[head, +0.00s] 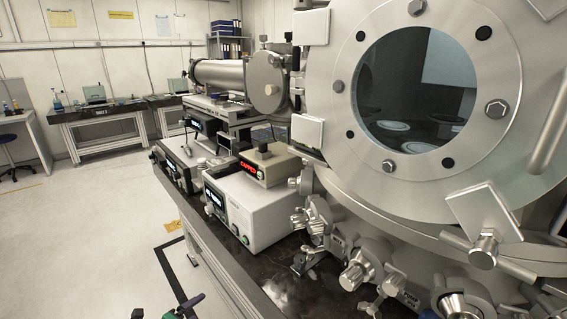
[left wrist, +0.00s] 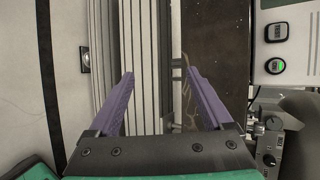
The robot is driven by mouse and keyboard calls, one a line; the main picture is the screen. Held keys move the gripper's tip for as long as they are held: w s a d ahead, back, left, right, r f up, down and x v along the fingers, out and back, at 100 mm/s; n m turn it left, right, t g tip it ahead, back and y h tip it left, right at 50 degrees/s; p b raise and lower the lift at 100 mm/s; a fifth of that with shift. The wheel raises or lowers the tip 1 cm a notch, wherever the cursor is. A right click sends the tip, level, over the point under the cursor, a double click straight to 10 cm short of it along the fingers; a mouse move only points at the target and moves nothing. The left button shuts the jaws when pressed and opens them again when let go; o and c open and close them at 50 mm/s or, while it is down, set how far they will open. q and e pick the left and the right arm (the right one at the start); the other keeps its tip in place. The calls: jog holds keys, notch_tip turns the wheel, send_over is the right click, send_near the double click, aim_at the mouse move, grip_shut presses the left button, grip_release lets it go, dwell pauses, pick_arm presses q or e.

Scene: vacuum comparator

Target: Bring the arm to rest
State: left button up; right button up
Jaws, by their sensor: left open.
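My left gripper (left wrist: 160,73) shows in the left wrist view with its two purple fingers spread apart and nothing between them. Behind the fingers are the pale metal rails of the bench frame and a strip of dark bench top (left wrist: 215,55). In the head view only small green and dark bits, apparently of my left arm, show at the bottom edge, left of the bench. My right gripper is in neither view.
The large steel vacuum chamber (head: 345,190) with a round window (head: 418,88) fills the right side. Open floor (head: 80,240) lies to the left.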

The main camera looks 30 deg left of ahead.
pick_arm(q)
jog(key=s+d+f+n+g, duration=0.4)
jog(key=s+f, duration=0.3)
jog(key=f, duration=0.4)
jog(key=s+d+f+n+g, duration=0.2)
jog(key=s+d+f+n, duration=0.2)
jog(key=s+f+n, duration=0.45)
jog(key=s+d+f+n+g+h+p, duration=0.1)
jog(key=s+d+f+n+g, duration=0.2)
jog(key=s+d+f, duration=0.7)
jog(key=d+g, duration=0.1)
jog(key=d, duration=0.2)
jog(key=shift+f+n+g+h, duration=0.2)
jog(key=shift+n+g+h, duration=0.15)
jog(key=shift+g+h, duration=0.05)
